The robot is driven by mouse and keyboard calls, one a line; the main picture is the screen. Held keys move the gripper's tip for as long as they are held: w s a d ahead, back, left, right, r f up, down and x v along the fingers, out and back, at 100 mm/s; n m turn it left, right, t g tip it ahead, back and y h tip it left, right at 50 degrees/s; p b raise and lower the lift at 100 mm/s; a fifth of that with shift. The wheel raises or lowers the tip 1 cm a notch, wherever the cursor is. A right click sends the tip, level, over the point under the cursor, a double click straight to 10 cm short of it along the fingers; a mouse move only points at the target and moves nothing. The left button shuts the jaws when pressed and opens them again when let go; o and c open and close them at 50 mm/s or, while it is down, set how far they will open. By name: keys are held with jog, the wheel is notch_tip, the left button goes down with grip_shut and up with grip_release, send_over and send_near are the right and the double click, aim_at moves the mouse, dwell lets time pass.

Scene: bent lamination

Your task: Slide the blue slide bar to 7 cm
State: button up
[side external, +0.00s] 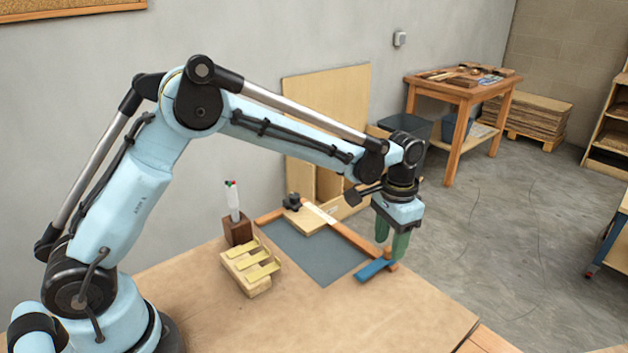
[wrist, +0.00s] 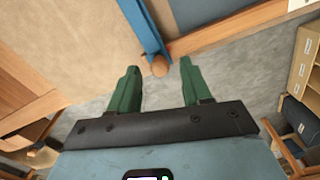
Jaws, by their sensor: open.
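The blue slide bar (side external: 375,270) lies at the front right end of a wooden rail (side external: 355,240) beside the grey mat. It also shows in the wrist view (wrist: 143,30), running down to a round wooden knob (wrist: 160,65). My gripper (side external: 392,250) is at the bar's right end, with green fingers. In the wrist view my gripper (wrist: 157,72) is open, and the knob appears between its fingertips. I cannot tell whether a finger touches the knob or bar. Any scale marks on the rail are too small to read.
A black clamp knob (side external: 292,200) sits at the back. The table's right edge (side external: 440,285) is close to my gripper.

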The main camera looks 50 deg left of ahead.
jog(key=shift+f, duration=0.6)
grip_shut()
